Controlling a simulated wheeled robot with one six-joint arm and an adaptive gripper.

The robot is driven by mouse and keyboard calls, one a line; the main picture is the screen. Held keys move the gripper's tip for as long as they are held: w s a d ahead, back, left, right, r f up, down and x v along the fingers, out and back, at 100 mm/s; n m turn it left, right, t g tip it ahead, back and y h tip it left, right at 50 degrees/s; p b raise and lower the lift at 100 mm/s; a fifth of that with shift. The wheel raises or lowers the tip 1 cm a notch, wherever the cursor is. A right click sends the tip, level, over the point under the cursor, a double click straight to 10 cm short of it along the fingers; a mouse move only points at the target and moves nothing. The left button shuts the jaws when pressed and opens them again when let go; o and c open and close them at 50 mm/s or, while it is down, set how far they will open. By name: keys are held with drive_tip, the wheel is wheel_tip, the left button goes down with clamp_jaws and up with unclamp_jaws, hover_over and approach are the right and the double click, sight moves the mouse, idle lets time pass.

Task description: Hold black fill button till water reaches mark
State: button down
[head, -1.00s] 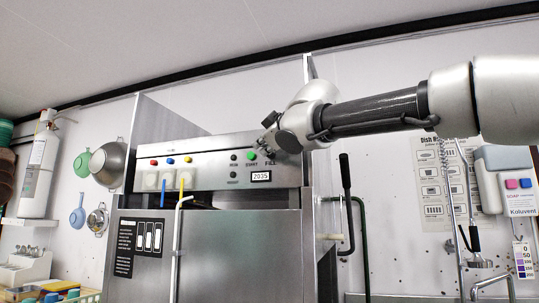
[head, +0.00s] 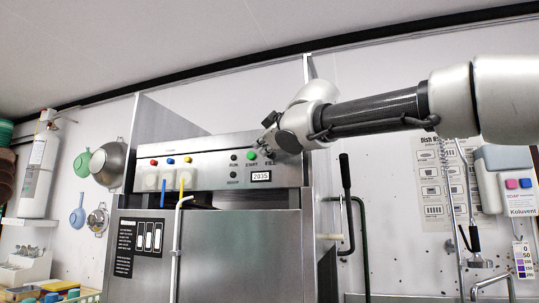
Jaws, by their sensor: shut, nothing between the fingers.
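The steel dish machine's control panel (head: 215,179) faces me, with a green button (head: 251,155) marked START and small black buttons (head: 234,157) left of it. The FILL label (head: 270,161) shows just under my gripper (head: 266,146). My gripper is shut and empty, its fingertips at the panel right of the green button. The black fill button is hidden behind it, so I cannot tell whether the fingers touch or press it. A small display (head: 260,176) appears to read 2035. No water or water mark can be made out.
A bent white pipe (head: 178,235) stands before the machine's front. A black lever handle (head: 346,185) and green pipe (head: 363,235) are at its right.

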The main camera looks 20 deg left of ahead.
drive_tip(key=shift+w, duration=0.4)
drive_tip(key=shift+w+d, duration=0.1)
drive_tip(key=shift+w, duration=0.4)
idle(0.7)
drive_tip(key=shift+s, duration=0.15)
idle(2.8)
drive_tip(key=shift+s, duration=0.75)
drive_tip(key=s, duration=0.5)
drive_tip(key=shift+a, duration=0.3)
idle(0.3)
